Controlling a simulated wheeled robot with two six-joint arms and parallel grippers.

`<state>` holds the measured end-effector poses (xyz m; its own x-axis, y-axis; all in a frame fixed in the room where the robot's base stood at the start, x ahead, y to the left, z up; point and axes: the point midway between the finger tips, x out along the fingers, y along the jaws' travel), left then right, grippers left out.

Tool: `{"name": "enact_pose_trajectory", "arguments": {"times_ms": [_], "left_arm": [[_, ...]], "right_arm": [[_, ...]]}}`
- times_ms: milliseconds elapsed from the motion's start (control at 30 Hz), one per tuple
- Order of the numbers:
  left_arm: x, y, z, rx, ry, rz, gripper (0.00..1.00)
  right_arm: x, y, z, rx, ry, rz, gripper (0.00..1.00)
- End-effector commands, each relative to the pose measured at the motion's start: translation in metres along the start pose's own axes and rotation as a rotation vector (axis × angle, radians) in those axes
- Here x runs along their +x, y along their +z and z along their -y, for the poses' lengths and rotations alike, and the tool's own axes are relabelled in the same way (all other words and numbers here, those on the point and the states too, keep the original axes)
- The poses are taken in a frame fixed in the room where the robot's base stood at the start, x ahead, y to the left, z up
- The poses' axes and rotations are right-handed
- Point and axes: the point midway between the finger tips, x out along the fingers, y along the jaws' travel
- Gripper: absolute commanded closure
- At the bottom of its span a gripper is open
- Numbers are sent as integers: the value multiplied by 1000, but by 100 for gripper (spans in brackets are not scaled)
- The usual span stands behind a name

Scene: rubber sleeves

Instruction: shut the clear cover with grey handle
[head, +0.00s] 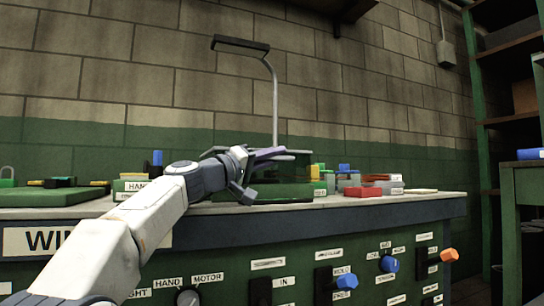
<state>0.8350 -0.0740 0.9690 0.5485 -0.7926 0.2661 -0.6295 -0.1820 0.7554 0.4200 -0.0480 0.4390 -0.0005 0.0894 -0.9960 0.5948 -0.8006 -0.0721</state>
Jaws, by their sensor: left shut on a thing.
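My left gripper (250,172) is at the back of the bench, in front of a dark green case (285,191). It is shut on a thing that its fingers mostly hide. A flat purplish-grey piece (268,153) sticks out at the fingers, tilted, and looks like part of the clear cover with its grey handle. The clear panel itself is hard to make out, and it appears raised above the green case. My right gripper is not in view.
A lamp (275,105) on a thin post stands behind the case. Small coloured blocks (363,191) lie to the right. A green board (45,196) lies at left. Knobs (389,264) stick out of the bench front. Shelves (500,122) stand at far right.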

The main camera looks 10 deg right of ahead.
Motion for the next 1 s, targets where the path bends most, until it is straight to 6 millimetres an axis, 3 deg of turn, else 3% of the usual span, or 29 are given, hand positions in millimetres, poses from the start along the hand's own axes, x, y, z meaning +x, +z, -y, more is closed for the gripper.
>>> {"name": "enact_pose_trajectory", "arguments": {"times_ms": [100, 133, 167, 567, 833, 1000], "left_arm": [[1, 4, -1, -1, 5, 12, 100], [1, 4, -1, -1, 5, 12, 75], [1, 4, -1, -1, 5, 12, 70], [-8, 2, 1, -1, 1, 5, 70], [-58, 4, 2, 0, 0, 4, 70], [-87, 2, 0, 0, 0, 6, 70]], "right_arm": [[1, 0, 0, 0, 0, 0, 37], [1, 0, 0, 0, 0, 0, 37], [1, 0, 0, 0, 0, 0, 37], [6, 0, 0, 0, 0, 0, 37], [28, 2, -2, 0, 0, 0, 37], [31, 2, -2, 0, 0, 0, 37]]}}
